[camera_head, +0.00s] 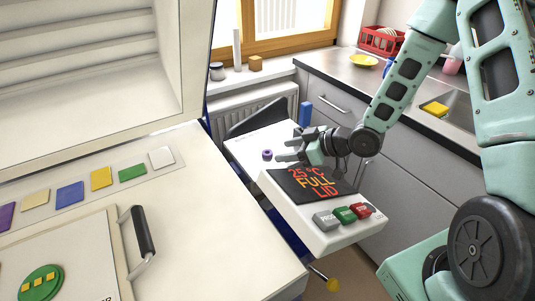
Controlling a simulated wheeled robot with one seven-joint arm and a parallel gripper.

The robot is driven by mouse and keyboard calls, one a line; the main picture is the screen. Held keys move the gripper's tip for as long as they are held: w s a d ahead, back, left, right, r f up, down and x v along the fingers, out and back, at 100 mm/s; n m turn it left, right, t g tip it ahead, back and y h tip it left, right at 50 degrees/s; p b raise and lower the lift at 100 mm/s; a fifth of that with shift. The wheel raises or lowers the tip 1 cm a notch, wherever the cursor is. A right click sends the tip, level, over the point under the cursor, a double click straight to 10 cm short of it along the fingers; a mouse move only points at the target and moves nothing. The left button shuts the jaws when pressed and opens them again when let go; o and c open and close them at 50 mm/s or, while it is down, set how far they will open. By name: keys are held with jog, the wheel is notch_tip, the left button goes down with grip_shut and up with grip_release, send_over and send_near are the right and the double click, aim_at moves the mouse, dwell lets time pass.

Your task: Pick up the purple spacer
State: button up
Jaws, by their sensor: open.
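The purple spacer (267,155) is a small ring on the white surface behind the kiln's control panel. My gripper (285,148) is open and reaches in from the right, its fingers pointing left toward the spacer. The fingertips look close to the spacer, just to its right, with a small gap in the picture. I cannot tell the exact height of the fingers above the surface. Nothing shows between the jaws.
The control panel (325,205), with a lit display and several buttons, stands in front of my gripper. A blue upright block (305,114) stands behind it. The kiln body (215,225) fills the left, with colored tiles and a black handle (143,231). A counter with a sink lies at right.

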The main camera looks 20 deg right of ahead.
aim_at(265, 153)
jog(key=x, duration=0.5)
jog(key=shift+w+d+p, duration=0.15)
jog(key=shift+w+p, duration=0.05)
jog(key=shift+p, duration=0.2)
jog(key=c, duration=1)
